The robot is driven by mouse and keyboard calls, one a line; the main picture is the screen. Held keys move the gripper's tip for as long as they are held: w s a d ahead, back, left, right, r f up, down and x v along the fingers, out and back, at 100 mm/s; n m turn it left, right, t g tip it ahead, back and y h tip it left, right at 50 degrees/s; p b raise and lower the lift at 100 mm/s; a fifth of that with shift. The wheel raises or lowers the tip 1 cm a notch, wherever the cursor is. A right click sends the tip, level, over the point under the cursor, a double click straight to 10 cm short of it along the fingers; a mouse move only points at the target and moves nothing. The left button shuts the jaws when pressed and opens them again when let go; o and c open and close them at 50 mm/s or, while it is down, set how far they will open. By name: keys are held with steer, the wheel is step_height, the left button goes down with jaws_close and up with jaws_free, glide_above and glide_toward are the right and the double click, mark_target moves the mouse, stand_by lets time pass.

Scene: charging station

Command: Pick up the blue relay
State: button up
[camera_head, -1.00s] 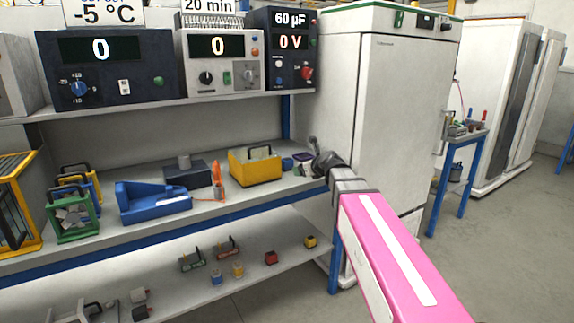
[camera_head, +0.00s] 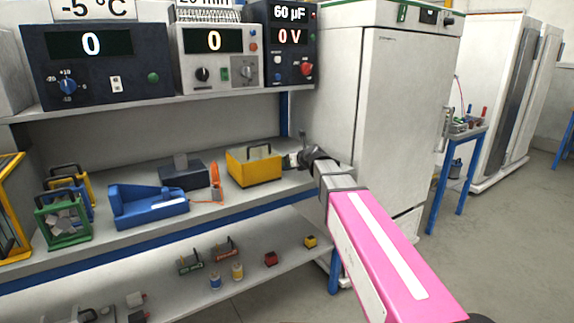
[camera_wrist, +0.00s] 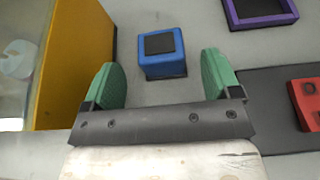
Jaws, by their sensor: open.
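The blue relay (camera_wrist: 161,52), a small blue block with a black square on top, stands on the grey shelf in the wrist view. It lies just beyond my gripper (camera_wrist: 162,74), roughly between the lines of its two green fingers. The fingers are spread wide, with nothing held between them. In the head view my gripper (camera_head: 292,160) is at the right end of the middle shelf, beside the yellow box. There the relay cannot be made out behind the gripper.
The yellow box (camera_wrist: 78,60) stands close left of my left finger; it also shows in the head view (camera_head: 254,168). A purple-rimmed tray (camera_wrist: 261,22) is at upper right, a red part (camera_wrist: 308,100) at right. A white cabinet (camera_head: 400,110) stands right of the shelf.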

steer(key=x, duration=0.5)
steer(key=shift+f, duration=0.15)
steer(key=shift+s+d, duration=0.1)
steer(key=c, duration=1)
steer(key=shift+c, duration=0.2)
